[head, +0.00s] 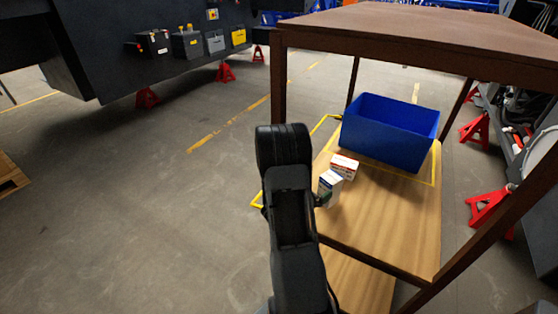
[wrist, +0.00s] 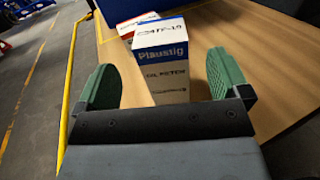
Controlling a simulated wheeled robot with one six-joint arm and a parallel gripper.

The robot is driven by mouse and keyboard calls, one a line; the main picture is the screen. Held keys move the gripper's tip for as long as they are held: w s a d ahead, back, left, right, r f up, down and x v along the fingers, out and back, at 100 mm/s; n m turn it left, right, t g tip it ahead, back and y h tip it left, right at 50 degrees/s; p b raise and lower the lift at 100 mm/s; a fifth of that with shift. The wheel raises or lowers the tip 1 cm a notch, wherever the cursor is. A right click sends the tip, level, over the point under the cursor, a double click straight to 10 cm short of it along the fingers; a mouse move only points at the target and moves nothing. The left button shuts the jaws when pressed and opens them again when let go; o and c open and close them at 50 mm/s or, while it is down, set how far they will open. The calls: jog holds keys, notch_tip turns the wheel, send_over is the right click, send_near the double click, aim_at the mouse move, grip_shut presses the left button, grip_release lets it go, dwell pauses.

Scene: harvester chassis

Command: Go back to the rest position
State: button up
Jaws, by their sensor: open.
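My gripper (wrist: 165,85) is open in the wrist view, its two green fingers spread apart. A white and blue box (wrist: 161,60) stands upright on the wooden shelf just beyond and between the fingers; I cannot tell how far it is from them. The same box (head: 330,187) shows in the head view, right beside my arm. A white and red box (head: 344,166) stands just behind it and is partly hidden in the wrist view. In the head view, my arm hides the gripper's fingers.
A blue bin (head: 390,133) stands at the back of the wooden shelf (head: 390,220), inside yellow tape. A brown tabletop (head: 420,30) and its posts frame the shelf from above. Red jack stands (head: 489,209) stand at the right. Open floor (head: 190,200) lies to the left.

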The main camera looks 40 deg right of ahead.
jog(key=s+f+m+g+y, duration=0.1)
jog(key=s+a+f+m+g+y, duration=0.1)
jog(key=s+g, duration=0.1)
jog(key=s+f+m+g+y, duration=0.1)
jog(key=s+m, duration=0.1)
jog(key=shift+s+a, duration=0.2)
jog(key=shift+a, duration=0.2)
jog(key=a+r+m+y+p, duration=0.1)
jog(key=a+r+m+y, duration=0.2)
jog(key=a+m+y, duration=0.45)
jog(key=a+r+m+y+p, duration=0.1)
jog(key=a+r+m+y, duration=0.3)
jog(key=a, duration=0.6)
jog(key=w+a+r+m+t+y+p, duration=0.1)
jog(key=w+a+r+t+y+p, duration=0.1)
jog(key=a+r+t, duration=0.7)
jog(key=w+a+r+y, duration=0.1)
jog(key=a+r, duration=0.3)
jog(key=a, duration=0.3)
jog(key=shift+w+a+r+m+p, duration=0.2)
jog(key=shift+w+r+m+p, duration=0.1)
jog(key=shift+w+m+p, duration=0.1)
jog(key=shift+a+r+n+y, duration=0.2)
jog(key=shift+a+n+y, duration=0.05)
jog(key=shift+a+y, duration=0.1)
